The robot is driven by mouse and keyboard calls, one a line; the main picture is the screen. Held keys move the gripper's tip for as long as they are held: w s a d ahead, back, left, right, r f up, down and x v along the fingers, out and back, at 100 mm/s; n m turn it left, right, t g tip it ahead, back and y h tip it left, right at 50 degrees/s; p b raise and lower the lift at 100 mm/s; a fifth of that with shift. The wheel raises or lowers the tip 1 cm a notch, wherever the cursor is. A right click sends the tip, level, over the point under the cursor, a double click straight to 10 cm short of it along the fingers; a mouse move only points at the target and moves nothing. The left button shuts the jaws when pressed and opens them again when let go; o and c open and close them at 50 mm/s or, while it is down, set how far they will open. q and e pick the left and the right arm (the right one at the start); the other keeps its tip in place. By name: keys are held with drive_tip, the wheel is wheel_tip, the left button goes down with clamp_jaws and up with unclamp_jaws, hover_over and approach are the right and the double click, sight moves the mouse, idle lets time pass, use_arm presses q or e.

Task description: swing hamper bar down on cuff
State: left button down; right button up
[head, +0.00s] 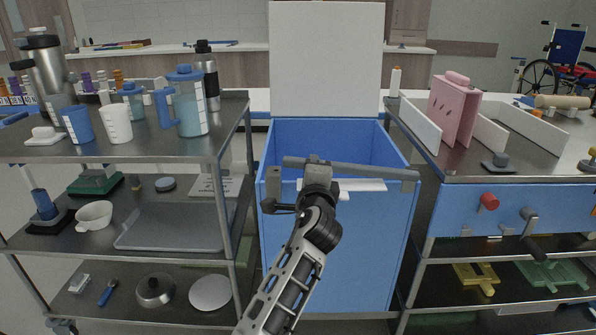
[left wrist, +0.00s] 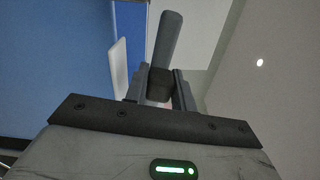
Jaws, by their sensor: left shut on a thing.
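The blue hamper (head: 342,255) stands in the middle of the head view with its white lid (head: 327,60) upright behind it. A grey bar (head: 375,170) spans the hamper's front top edge, with a short downturned end at the right. My left gripper (head: 318,176) is shut on the bar left of its middle and hides part of it. A white strip (head: 362,185), likely the cuff, lies just below the bar at the front rim; I cannot tell whether they touch. In the left wrist view the bar (left wrist: 166,40) sits between the fingers, with the white strip (left wrist: 119,68) beside it.
A steel shelf cart (head: 228,160) with jugs, cups and trays stands close on the left. Another cart (head: 480,178) with a pink box (head: 455,108) and a blue drawer front (head: 455,208) stands close on the right. The hamper fills the gap between them.

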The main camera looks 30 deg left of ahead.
idle(0.4)
use_arm(q)
drive_tip(key=c, duration=1.2)
unclamp_jaws()
drive_tip(key=shift+f, duration=0.1)
drive_tip(key=shift+o, duration=0.2)
